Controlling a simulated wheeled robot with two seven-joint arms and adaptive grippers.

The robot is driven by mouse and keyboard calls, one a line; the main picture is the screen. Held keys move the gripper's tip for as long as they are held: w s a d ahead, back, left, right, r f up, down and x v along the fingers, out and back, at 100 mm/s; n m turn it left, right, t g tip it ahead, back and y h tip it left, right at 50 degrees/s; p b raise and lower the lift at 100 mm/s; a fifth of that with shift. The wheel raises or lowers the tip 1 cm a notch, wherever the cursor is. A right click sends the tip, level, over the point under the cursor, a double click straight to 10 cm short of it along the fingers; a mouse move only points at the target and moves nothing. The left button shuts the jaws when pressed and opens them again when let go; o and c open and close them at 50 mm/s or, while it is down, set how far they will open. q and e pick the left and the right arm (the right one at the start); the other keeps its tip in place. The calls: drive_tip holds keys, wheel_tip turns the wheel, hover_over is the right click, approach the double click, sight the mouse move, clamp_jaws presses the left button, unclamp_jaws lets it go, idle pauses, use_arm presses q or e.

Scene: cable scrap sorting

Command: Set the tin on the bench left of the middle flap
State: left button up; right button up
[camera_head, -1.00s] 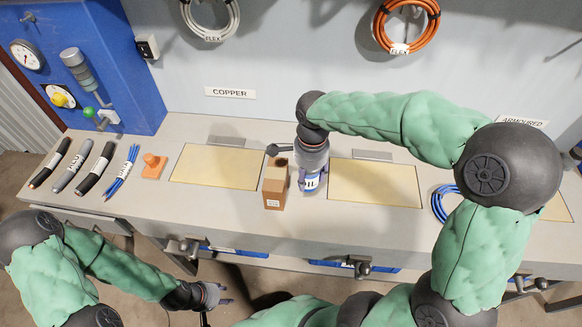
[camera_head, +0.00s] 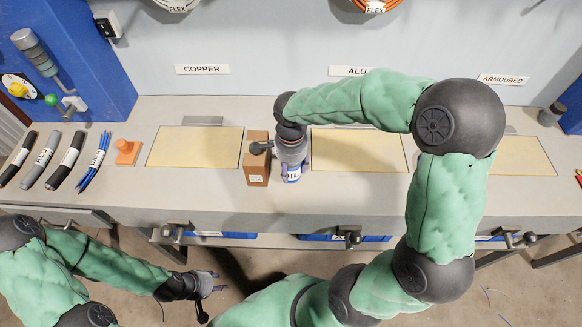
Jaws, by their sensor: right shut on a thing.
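The tin (camera_head: 292,174), with a white and blue label ending in "IL", is upright at the bench (camera_head: 330,194), just left of the middle flap (camera_head: 360,152), a pale yellow panel. My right gripper (camera_head: 291,155) is above it, shut on its upper part; the fingers hide much of the tin. I cannot tell whether its base touches the bench. My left gripper (camera_head: 214,284) is open and empty in front of the bench, low at the left.
A brown box (camera_head: 257,172) stands close left of the tin. The left flap (camera_head: 195,147) lies beyond it. An orange stamp-like block (camera_head: 127,151) and several cable pieces (camera_head: 68,160) are at the left. The right flap (camera_head: 527,156) is partly behind my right arm.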

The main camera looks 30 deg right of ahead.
drive_tip(key=shift+f, duration=0.1)
drive_tip(key=o, duration=1.4)
drive_tip(key=shift+c, duration=0.2)
wheel_tip(320, 180, up, 12)
drive_tip(key=p, duration=0.4)
drive_tip(key=shift+p, duration=0.3)
